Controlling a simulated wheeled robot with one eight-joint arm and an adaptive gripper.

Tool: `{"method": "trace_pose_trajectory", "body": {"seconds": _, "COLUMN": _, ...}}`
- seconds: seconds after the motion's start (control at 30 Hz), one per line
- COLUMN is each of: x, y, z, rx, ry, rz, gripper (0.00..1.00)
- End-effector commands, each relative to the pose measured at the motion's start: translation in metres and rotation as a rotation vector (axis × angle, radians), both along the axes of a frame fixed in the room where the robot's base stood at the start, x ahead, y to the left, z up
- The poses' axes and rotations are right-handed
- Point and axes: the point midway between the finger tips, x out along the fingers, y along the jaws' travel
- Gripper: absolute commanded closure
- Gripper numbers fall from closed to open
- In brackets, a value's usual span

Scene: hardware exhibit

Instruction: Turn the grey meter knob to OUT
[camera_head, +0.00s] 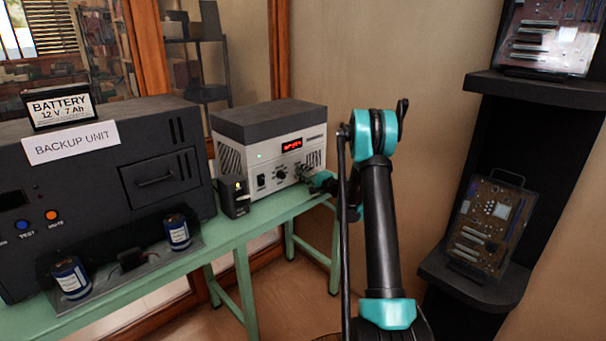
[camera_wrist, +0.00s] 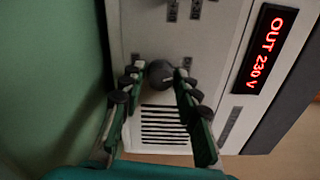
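The grey meter knob (camera_wrist: 160,73) sits on the light front panel in the wrist view, with a small pale mark on it. My gripper (camera_wrist: 159,76) has one finger on each side of the knob, its tips against or very close to it. The red display (camera_wrist: 266,50) on the same panel reads OUT 230 V. In the head view the grey-and-white meter unit (camera_head: 259,158) stands on the green bench, and my gripper (camera_head: 320,182) is at the right end of its front. The knob is hidden there.
The black backup unit (camera_head: 90,182) stands left of the meter on the green bench (camera_head: 270,211). A small dark device (camera_head: 234,199) sits at the meter's front left corner. A black shelf (camera_head: 490,274) with circuit boards stands at right.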

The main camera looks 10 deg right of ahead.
Motion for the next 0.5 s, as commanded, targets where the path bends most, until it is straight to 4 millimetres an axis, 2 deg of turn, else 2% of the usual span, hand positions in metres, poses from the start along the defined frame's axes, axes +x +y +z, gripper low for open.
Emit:
{"method": "trace_pose_trajectory", "body": {"seconds": 0.1, "x": 0.0004, "y": 0.0000, "z": 0.0003, "rx": 0.001, "ry": 0.000, "rz": 0.000, "gripper": 0.54}}
{"method": "trace_pose_trajectory", "body": {"seconds": 0.37, "x": 0.0001, "y": -0.0005, "z": 0.0005, "rx": 0.002, "ry": 0.001, "rz": -0.001, "gripper": 0.54}}
{"method": "trace_pose_trajectory", "body": {"seconds": 0.5, "x": -0.0076, "y": -0.0066, "z": 0.0006, "rx": 0.002, "ry": 0.001, "rz": -0.002, "gripper": 0.54}}
